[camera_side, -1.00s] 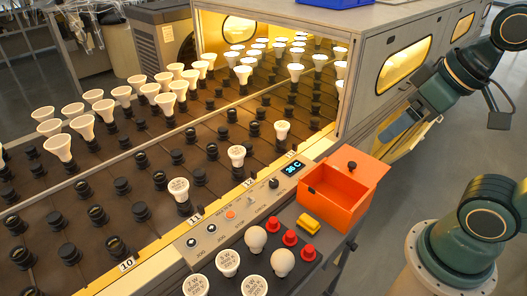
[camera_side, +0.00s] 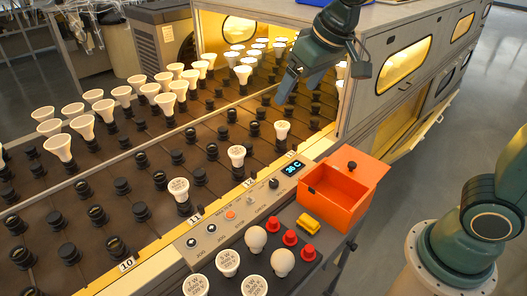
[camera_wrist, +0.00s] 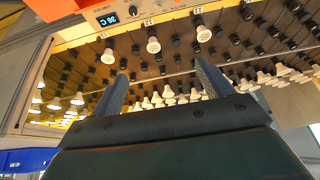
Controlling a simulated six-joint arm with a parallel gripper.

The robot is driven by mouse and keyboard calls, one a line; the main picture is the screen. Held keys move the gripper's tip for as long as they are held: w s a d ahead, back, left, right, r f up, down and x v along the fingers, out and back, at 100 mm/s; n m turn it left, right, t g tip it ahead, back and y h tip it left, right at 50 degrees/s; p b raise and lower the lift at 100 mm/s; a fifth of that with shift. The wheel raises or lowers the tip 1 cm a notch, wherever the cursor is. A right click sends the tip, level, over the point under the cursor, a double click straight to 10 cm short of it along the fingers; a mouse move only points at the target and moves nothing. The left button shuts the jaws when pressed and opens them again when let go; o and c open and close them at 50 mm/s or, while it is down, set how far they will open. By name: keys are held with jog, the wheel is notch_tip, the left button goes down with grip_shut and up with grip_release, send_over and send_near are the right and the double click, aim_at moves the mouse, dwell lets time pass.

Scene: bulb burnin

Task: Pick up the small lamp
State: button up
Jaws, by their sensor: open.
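Three white lamps stand upright in the nearest socket row: one by the oven mouth (camera_side: 282,130), a middle one (camera_side: 237,156) and one at the left (camera_side: 179,189). They also show in the wrist view (camera_wrist: 107,57). I cannot tell which is the small lamp. My gripper (camera_side: 294,88) is open and empty, pointing down above the socket bed at the oven mouth, apart from every lamp. In the wrist view its two fingers (camera_wrist: 161,75) stand wide apart.
An orange open box (camera_side: 343,190) with a knobbed lid stands right of the control panel (camera_side: 240,208). Red caps (camera_side: 290,238) and a yellow block (camera_side: 309,222) lie beside it. The grey oven (camera_side: 375,60) rises behind.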

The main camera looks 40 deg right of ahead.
jog(key=w+a+f, duration=0.7)
jog(key=w+a, duration=0.1)
jog(key=w, duration=0.5)
send_near(179, 185)
notch_tip(179, 185, up, 3)
jog(key=shift+s+f, duration=0.1)
jog(key=shift+s, duration=0.4)
jog(key=shift+f, duration=0.1)
jog(key=shift+x, duration=4.15)
jog(key=shift+s, duration=0.1)
jog(key=shift+g, duration=0.3)
jog(key=shift+x, duration=2.65)
